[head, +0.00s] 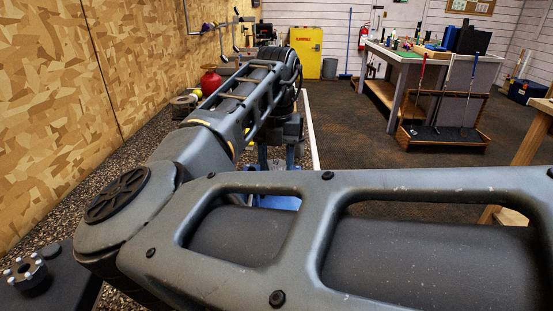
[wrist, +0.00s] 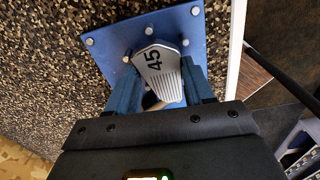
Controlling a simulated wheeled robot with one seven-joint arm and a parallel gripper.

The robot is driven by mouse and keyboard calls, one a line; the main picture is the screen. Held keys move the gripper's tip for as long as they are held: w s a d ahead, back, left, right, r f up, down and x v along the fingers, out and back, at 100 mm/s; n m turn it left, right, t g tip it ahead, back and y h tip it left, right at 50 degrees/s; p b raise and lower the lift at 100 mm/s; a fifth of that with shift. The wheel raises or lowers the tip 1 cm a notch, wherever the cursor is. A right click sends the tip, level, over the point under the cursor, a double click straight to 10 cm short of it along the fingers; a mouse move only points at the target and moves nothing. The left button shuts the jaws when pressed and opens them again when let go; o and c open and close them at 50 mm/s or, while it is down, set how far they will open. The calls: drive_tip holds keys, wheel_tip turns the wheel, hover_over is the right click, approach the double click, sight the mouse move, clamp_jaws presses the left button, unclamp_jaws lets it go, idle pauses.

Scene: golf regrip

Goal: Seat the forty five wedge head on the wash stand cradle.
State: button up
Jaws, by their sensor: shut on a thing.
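The silver wedge head (wrist: 158,60), marked 45 and with grooves on its face, is in the wrist view. My gripper (wrist: 160,76) is shut on it, with one blue-grey finger on each side. The head is over the blue wash stand (wrist: 108,38), whose square plate has bolts around its edge. The cradle is mostly hidden behind the head and fingers, and I cannot tell whether the head touches it.
Pebbled ground surrounds the stand beside a pale edging strip (head: 311,135). A wooden chipboard wall (head: 60,90) is on the left. A workbench (head: 425,62) and a club rack (head: 445,140) stand at the right. Open dark floor lies between.

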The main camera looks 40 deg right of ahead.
sight(277, 166)
idle(0.4)
drive_tip(key=o, duration=1.1)
drive_tip(key=shift+o, duration=0.2)
drive_tip(key=shift+r, duration=0.1)
drive_tip(key=shift+r+p, duration=2.6)
drive_tip(key=shift+r, duration=0.8)
